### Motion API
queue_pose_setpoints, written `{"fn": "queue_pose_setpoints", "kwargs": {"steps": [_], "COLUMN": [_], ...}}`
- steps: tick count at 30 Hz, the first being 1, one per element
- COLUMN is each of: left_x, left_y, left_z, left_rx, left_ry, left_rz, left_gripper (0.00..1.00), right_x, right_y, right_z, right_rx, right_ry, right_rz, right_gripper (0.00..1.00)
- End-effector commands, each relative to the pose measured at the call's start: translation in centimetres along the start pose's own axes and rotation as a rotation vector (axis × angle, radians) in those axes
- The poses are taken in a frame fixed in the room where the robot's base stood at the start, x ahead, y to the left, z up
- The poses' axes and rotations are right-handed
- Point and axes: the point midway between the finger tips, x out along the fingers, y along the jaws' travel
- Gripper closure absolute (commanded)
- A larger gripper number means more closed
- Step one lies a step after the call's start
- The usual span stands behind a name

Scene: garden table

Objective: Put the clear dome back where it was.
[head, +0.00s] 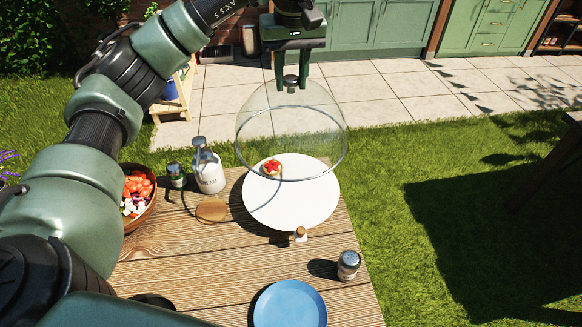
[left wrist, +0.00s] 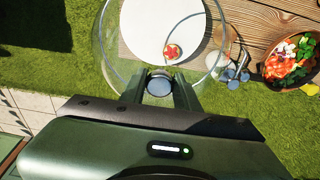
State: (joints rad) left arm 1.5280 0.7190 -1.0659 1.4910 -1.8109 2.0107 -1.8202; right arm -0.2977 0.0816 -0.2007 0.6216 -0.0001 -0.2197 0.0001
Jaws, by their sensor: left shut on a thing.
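The clear dome (head: 292,125) is held in the air by its knob, above and slightly beyond the round white board (head: 300,205) on the wooden table. My left gripper (head: 291,80) is shut on the dome's knob, and it also shows in the left wrist view (left wrist: 159,88). The dome's rim appears in the left wrist view around most of the white board. A small pastry with red topping (head: 271,168) sits on the far left part of the board and shows in the left wrist view (left wrist: 172,51). My right gripper is not in view.
A white bottle (head: 209,172), a dark-lidded jar (head: 176,176), a wooden coaster (head: 212,210) and a bowl of chopped vegetables (head: 138,192) stand left of the board. A shaker (head: 348,265) and a blue plate (head: 290,305) are nearer. Bare table (head: 210,265) lies at front left.

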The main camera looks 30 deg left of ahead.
Motion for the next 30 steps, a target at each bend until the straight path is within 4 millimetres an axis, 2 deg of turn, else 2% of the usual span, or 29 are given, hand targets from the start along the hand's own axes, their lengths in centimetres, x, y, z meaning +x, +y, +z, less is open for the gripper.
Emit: {"fn": "queue_pose_setpoints", "kwargs": {"steps": [1, 5, 15, 18, 25, 30], "left_x": [1.4, 4.8, 12.3, 13.7, 15.3, 17.6], "left_y": [0.0, 0.0, -0.1, 0.0, -0.1, 0.0], "left_z": [0.3, 0.9, 2.0, 2.1, 2.4, 2.8], "left_rx": [0.002, 0.004, 0.002, 0.001, 0.001, 0.002], "left_ry": [-0.005, -0.007, -0.002, 0.0, 0.0, -0.001], "left_rz": [-0.002, -0.002, -0.001, 0.0, 0.0, 0.0], "left_gripper": [1.0, 1.0, 1.0, 1.0, 1.0, 1.0], "right_x": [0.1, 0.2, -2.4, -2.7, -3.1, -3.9], "right_y": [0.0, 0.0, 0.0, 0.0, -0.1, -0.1], "right_z": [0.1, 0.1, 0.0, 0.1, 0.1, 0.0], "right_rx": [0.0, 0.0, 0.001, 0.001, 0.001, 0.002], "right_ry": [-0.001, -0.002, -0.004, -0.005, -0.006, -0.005], "right_rz": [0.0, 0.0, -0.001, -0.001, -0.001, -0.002], "right_gripper": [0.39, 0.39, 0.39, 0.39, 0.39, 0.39]}}
